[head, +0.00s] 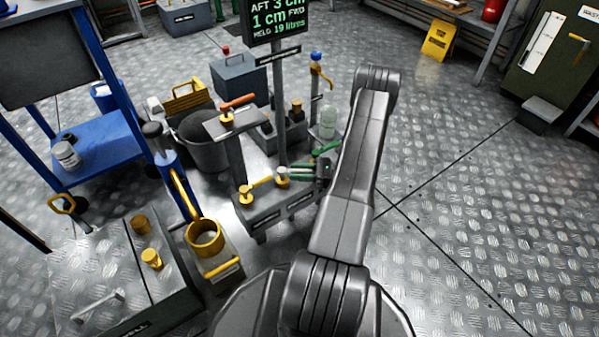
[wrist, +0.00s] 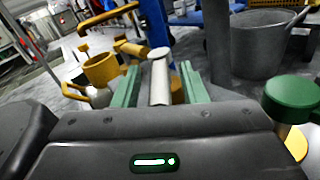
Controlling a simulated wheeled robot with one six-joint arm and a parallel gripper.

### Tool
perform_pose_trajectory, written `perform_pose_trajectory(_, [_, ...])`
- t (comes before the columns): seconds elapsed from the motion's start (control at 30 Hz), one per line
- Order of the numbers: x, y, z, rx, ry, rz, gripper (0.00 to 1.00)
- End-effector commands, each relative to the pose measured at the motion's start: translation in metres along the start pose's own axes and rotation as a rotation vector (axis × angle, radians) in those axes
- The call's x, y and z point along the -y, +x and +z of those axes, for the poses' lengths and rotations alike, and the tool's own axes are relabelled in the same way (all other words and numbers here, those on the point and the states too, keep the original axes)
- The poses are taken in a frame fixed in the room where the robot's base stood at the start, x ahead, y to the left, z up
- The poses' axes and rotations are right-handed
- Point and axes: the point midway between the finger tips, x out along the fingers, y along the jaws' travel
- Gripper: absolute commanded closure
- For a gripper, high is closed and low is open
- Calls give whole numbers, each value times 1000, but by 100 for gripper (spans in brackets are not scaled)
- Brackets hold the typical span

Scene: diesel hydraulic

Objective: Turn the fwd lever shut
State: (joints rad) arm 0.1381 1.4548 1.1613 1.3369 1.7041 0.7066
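A low grey valve block (head: 270,212) in the head view carries two levers on its top. One is a yellow lever (head: 260,182) on the left. The other, a pale grey handle on a yellow stem (head: 282,182), is mostly hidden by my gripper (head: 294,174). Front labels are too small to read, so I cannot tell which is fwd. In the wrist view the pale grey lever handle (wrist: 159,85) lies lengthwise between my gripper's green fingers (wrist: 158,72). Narrow gaps show on both sides, so the gripper is open around it. The yellow lever (wrist: 132,47) is just beyond.
An orange-handled lever (head: 238,101) tops a stand behind the block. A green handle (head: 325,148) is near my gripper; a green knob (wrist: 292,92) is close at right in the wrist view. A sign post (head: 280,110), a bucket (head: 205,145) and a yellow cup (head: 204,237) are around.

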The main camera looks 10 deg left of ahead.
Motion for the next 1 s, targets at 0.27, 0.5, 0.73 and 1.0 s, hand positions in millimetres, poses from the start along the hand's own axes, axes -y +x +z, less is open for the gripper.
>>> perform_pose_trajectory(0.27, [0, -10, 2, 0, -1, -2, 61])
perform_pose_trajectory(0.5, [0, -59, 3, 1, 0, -6, 61])
perform_pose_trajectory(0.73, [0, -109, 2, 0, 0, -4, 61])
perform_pose_trajectory(1.0, [0, -136, 0, 0, 1, -1, 61])
